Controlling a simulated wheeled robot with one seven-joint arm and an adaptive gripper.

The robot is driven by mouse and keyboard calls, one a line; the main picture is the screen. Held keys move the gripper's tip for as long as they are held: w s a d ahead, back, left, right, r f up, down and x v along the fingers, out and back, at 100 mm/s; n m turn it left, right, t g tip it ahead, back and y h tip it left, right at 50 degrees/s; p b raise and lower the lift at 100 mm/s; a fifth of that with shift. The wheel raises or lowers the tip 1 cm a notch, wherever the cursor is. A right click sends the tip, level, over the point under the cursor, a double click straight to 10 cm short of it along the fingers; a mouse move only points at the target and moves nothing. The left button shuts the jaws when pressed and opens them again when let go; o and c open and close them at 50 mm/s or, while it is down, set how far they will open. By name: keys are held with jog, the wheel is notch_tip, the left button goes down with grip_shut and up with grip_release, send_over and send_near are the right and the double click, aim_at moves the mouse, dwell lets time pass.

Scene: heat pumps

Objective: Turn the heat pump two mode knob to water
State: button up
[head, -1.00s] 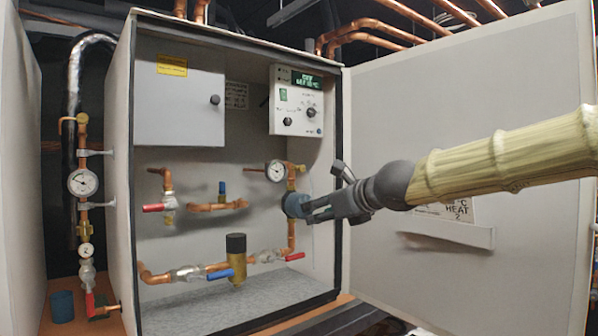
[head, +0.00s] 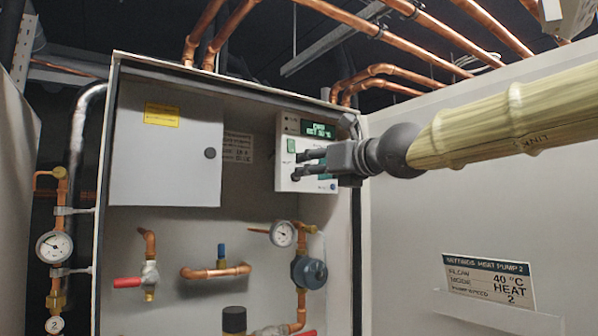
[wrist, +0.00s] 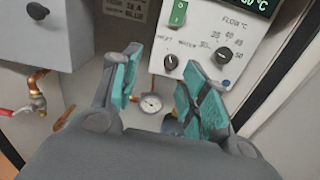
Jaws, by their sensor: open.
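The white control panel (head: 286,177) is on the right inside the open cabinet, with a lit green display (head: 319,130) at its top. In the wrist view the mode knob (wrist: 170,62) is a small dark knob at the panel's lower left, below the labels "HEAT" and "WATER". My gripper (head: 300,164) is open, in front of the panel's lower half, and hides the knobs in the head view. In the wrist view the teal pads of my gripper (wrist: 160,75) stand apart, with the mode knob showing between them and nothing held.
The flow knob (wrist: 223,55) is right of the mode knob, beyond the right finger. A green switch (wrist: 179,13) is above. A grey box (head: 165,150) is at left. Pipes and a gauge (head: 282,234) are below. The open door (head: 410,235) with a settings placard (head: 489,282) is at right.

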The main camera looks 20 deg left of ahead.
aim_at(301, 180)
jog(key=w+a, duration=0.1)
jog(key=w, duration=0.1)
jog(key=w+a+f+p, duration=0.1)
jog(key=w, duration=0.2)
jog(key=w+a+f, duration=0.1)
jog(key=w, duration=0.1)
jog(key=shift+w+a+p, duration=0.2)
jog(key=shift+w+p, duration=0.2)
jog(key=shift+w+a+r, duration=0.1)
jog(key=shift+a+r, duration=0.05)
jog(key=shift+r, duration=0.05)
jog(key=shift+s+a+r+p, duration=0.25)
jog(key=shift+s+a, duration=0.2)
jog(key=shift+s, duration=0.15)
jog(key=shift+s+a+r+p, duration=0.2)
jog(key=shift+s+a+p, duration=0.05)
jog(key=shift+s+a, duration=0.25)
jog(key=shift+w+d+f, duration=0.1)
jog(key=shift+w+f, duration=0.2)
jog(key=shift+w, duration=0.35)
jog(key=shift+w+d+f, duration=0.1)
jog(key=shift+w+f, duration=0.2)
jog(key=shift+w, duration=0.3)
jog(key=shift+s+a+r, duration=0.15)
jog(key=shift+s+r, duration=0.2)
jog(key=shift+s, duration=0.45)
jog(key=c, duration=0.7)
jog(key=shift+w, duration=0.2)
grip_shut()
jog(key=shift+f, duration=0.1)
